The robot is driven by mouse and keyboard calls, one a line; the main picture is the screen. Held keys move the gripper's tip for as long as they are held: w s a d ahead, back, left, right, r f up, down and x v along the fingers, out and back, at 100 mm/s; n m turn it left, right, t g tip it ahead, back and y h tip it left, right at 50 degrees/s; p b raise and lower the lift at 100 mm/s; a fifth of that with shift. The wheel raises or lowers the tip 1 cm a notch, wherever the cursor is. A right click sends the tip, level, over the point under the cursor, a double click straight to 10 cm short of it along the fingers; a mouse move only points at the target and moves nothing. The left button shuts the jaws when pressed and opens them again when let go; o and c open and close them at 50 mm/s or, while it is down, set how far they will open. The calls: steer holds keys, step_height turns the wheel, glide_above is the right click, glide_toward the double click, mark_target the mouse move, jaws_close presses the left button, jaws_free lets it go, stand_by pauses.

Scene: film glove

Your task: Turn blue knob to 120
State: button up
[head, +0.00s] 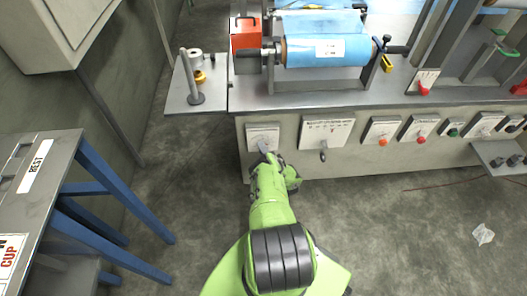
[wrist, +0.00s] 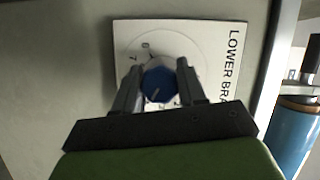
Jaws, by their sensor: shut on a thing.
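The blue knob (wrist: 158,86) sits on a white dial plate (wrist: 215,60) in the wrist view. My gripper (wrist: 160,84) is shut on the knob, one finger on each side. In the head view, my gripper (head: 265,160) is at the leftmost panel plate (head: 262,132), and the knob is mostly hidden there.
Several other plates line the machine front, including one with a dark lever (head: 323,155) and one with an orange knob (head: 382,142). A side shelf (head: 180,105) juts out at upper left. A table with blue legs (head: 120,200) stands at left.

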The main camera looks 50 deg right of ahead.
steer(key=shift+m, duration=0.3)
steer(key=o, duration=1)
steer(key=shift+o, duration=0.2)
